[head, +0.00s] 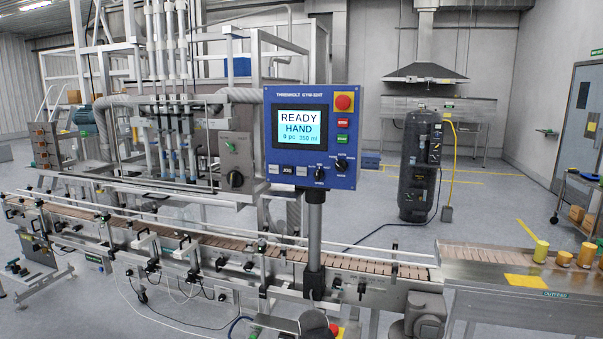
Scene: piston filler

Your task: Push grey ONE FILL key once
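The blue control panel (311,177) stands on a grey post in the middle of the head view, facing me. Its screen (302,124) reads READY, HAND, 0 pc, 350 ml. Along the panel's lower left is a row of small keys: a light grey key (273,169), a dark key (287,170) that seems to read JOG, and another light grey key (301,171). The print on the grey keys is too small to read, so I cannot tell which is ONE FILL.
A steel table (520,280) with yellow containers stands right. Open floor lies behind.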

